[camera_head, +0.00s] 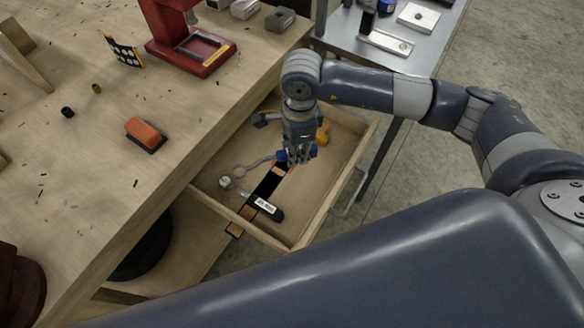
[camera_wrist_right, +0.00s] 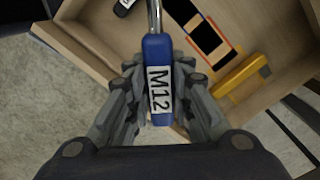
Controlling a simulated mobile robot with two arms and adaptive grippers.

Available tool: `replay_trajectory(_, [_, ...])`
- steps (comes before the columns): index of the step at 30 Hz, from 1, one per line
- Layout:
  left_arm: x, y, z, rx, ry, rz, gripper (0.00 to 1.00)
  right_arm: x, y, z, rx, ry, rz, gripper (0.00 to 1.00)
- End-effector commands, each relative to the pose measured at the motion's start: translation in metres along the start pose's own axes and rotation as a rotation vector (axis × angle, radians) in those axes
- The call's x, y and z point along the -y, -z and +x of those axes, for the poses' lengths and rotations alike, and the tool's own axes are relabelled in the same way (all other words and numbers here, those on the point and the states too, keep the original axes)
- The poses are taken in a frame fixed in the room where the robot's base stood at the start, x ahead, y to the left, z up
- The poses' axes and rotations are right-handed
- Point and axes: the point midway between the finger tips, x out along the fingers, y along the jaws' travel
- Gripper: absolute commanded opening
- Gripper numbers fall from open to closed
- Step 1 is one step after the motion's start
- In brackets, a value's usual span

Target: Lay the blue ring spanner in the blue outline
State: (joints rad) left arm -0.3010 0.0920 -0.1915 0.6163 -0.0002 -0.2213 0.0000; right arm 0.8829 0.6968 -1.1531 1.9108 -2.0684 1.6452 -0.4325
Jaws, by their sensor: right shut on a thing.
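My right gripper (camera_head: 297,152) is over the open drawer, shut on the blue ring spanner. The spanner's blue handle (camera_wrist_right: 158,80), labelled M12, lies between the fingers in the wrist view. In the head view its metal ring (camera_head: 239,170) reaches out to the left of the gripper over the drawer. A black strip (camera_head: 268,185) with tan patches lies below; it also shows in the wrist view (camera_wrist_right: 208,40) with an orange-red edge. I cannot make out a blue outline. My left gripper is not in view.
The wooden drawer (camera_head: 322,212) also holds a black-handled labelled tool (camera_head: 266,207) and a yellow-orange tool (camera_wrist_right: 241,77). On the bench are an orange-and-black block (camera_head: 146,133) and a red stand (camera_head: 190,55). A metal table (camera_head: 345,25) stands behind.

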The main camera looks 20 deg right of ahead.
Motion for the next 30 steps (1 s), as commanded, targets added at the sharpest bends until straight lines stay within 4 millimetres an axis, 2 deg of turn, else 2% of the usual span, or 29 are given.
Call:
replay_trajectory(1, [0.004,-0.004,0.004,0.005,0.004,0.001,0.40,0.000,-0.002,0.017,-0.003,-0.006,0.117,0.00])
replay_trajectory(6, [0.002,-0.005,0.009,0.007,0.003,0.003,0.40,0.004,-0.006,0.056,-0.016,-0.003,0.497,0.00])
replay_trajectory(12, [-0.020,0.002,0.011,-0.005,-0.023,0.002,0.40,0.004,-0.007,0.084,-0.030,0.003,0.770,0.00])
replay_trajectory(17, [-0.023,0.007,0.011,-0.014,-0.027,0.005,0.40,0.004,-0.008,0.090,-0.033,0.006,0.845,0.00])
replay_trajectory(30, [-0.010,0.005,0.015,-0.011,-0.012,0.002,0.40,0.004,-0.008,0.095,-0.033,0.006,0.847,0.00])
